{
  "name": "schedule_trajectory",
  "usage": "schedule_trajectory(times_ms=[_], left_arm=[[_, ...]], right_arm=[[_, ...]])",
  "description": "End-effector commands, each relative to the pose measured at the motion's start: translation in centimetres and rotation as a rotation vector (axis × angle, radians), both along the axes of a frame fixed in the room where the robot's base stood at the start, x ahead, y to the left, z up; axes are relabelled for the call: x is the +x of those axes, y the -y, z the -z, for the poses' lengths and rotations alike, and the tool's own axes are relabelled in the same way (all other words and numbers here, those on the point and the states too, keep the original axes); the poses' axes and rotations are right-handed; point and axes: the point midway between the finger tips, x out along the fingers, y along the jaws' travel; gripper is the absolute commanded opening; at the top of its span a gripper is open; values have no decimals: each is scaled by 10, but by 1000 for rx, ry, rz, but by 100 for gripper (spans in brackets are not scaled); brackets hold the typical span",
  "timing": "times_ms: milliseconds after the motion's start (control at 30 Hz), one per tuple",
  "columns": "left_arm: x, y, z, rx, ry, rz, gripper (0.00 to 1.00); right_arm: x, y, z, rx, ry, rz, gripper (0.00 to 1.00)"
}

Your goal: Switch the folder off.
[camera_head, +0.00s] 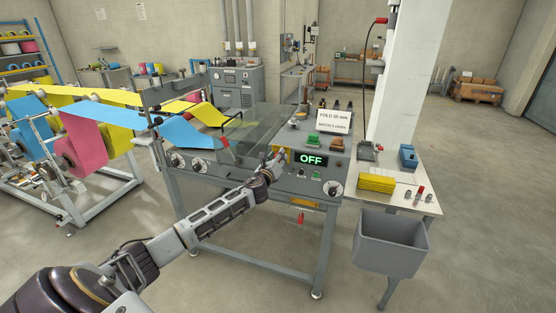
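The folder (240,172) is a grey machine on legs in the middle, with blue and yellow cloth webs feeding in from the left. Its front panel has a lit display (311,159) reading OFF in green. My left gripper (281,157) is at the panel just left of the display, by a yellow plate (288,150). It is too small to tell whether its fingers are open or shut, or whether they touch a control there. A green block-shaped part (313,139) and a brown-red one (337,144) sit on the top behind the display. My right gripper is out of view.
A sign (333,121) about the fold and batch stands on the folder. At right, a side table (425,196) holds yellow cloths (376,184) and a blue item (408,156). The floor at lower right is clear.

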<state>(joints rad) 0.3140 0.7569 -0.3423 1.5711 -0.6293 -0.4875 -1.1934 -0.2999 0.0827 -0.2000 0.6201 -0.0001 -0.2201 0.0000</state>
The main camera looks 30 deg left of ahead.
Motion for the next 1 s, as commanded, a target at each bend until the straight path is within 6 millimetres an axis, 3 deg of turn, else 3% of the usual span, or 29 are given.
schedule_trajectory(times_ms=[1000], left_arm=[[0,-2,3,-895,216,-2,10]], right_arm=[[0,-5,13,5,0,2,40]])
